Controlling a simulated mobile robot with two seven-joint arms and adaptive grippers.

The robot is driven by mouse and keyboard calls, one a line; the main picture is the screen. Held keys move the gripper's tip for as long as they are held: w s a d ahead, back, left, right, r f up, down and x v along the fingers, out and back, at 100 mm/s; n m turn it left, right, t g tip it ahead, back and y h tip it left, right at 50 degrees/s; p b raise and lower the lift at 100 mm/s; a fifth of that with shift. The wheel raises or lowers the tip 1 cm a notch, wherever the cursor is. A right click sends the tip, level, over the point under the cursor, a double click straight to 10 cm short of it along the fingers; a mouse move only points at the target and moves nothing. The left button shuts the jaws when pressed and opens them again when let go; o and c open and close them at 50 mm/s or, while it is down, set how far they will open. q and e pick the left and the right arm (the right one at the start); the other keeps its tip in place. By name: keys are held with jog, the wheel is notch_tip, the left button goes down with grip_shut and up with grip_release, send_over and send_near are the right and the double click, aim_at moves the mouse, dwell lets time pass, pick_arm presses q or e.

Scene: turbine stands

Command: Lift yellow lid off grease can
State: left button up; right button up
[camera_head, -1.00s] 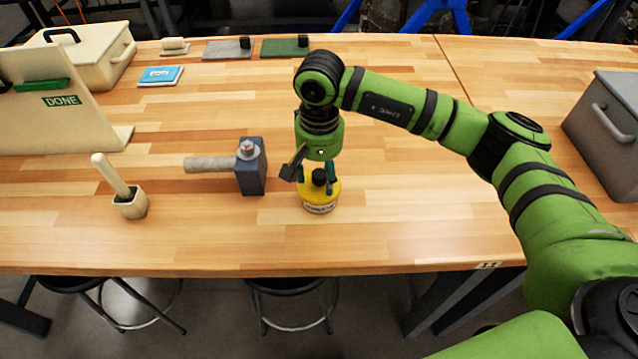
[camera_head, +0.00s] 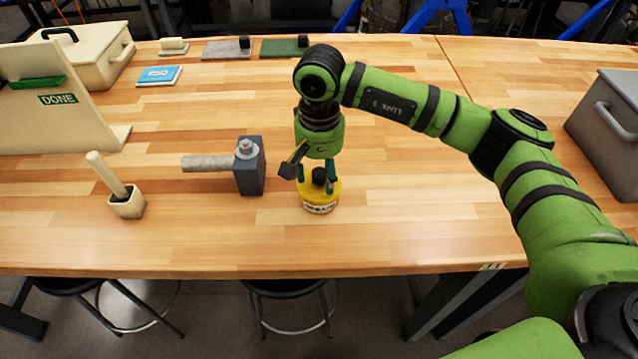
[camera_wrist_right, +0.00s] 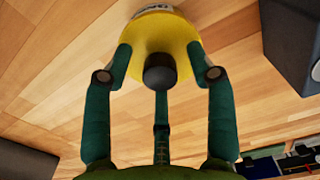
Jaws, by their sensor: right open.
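The grease can (camera_head: 320,208) stands upright on the wooden table, a light can with a dark printed label and a yellow lid (camera_head: 334,190) on top. The lid has a dark round knob (camera_head: 319,176). My right gripper (camera_head: 318,182) points down over the lid, with its green fingers open and spread around the knob. In the right wrist view, the yellow lid (camera_wrist_right: 156,40) and knob (camera_wrist_right: 159,73) lie between the fingers, with a gap on each side of the knob. The left gripper is not in view.
A grey block with a horizontal cylinder (camera_head: 250,166) stands just left of the can. A cup with a stick (camera_head: 127,205) is further left. A DONE board (camera_head: 60,120), a beige box (camera_head: 95,62) and a blue booklet (camera_head: 159,76) sit behind. A grey box (camera_head: 608,125) is at right.

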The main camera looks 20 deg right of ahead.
aim_at(319, 172)
grip_shut()
jog(key=shift+r, duration=0.8)
jog(key=shift+r+p, duration=0.35)
jog(key=shift+r, duration=0.4)
